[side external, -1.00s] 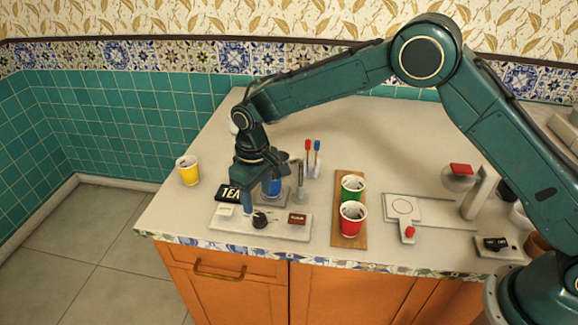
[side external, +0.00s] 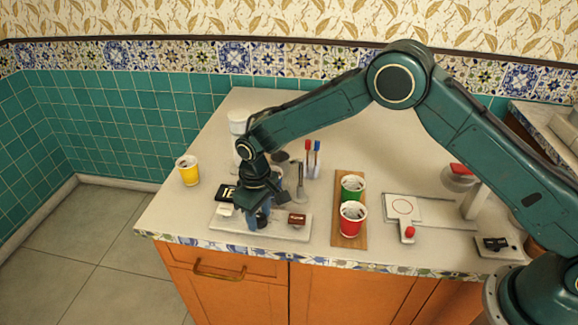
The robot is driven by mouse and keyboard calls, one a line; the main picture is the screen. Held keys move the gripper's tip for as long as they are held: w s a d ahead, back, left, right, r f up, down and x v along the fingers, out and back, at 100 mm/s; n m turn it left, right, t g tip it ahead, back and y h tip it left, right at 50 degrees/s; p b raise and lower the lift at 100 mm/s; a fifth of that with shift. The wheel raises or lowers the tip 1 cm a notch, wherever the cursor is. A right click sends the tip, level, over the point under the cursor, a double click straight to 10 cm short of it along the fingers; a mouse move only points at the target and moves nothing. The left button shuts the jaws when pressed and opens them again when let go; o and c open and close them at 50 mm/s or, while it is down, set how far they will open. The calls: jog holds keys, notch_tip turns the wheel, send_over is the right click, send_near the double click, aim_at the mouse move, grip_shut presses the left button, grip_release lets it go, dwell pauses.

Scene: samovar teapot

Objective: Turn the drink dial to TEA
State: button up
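The drink dial is a small black knob (side external: 262,219) on a pale panel (side external: 280,231) near the counter's front edge. A small white label (side external: 225,210) is left of the knob and a brown label (side external: 297,219) is right of it; I cannot read either. A black sign (side external: 227,192), whose lettering is partly covered, lies behind the panel. My gripper (side external: 256,220) points down at the dial, with a blue finger at the knob's left side. The gripper partly hides the knob, so I cannot tell contact or finger gap.
A yellow cup (side external: 188,171) stands at the left edge. Green (side external: 352,187) and red (side external: 352,218) cups stand on a wooden board (side external: 349,243). A holder with red and blue sticks (side external: 313,168) is behind. A white device with a red knob (side external: 409,232) is at right.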

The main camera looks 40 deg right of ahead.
jog(key=c, duration=0.6)
jog(key=shift+m, duration=0.4)
jog(key=m, duration=0.9)
jog(key=o, duration=1)
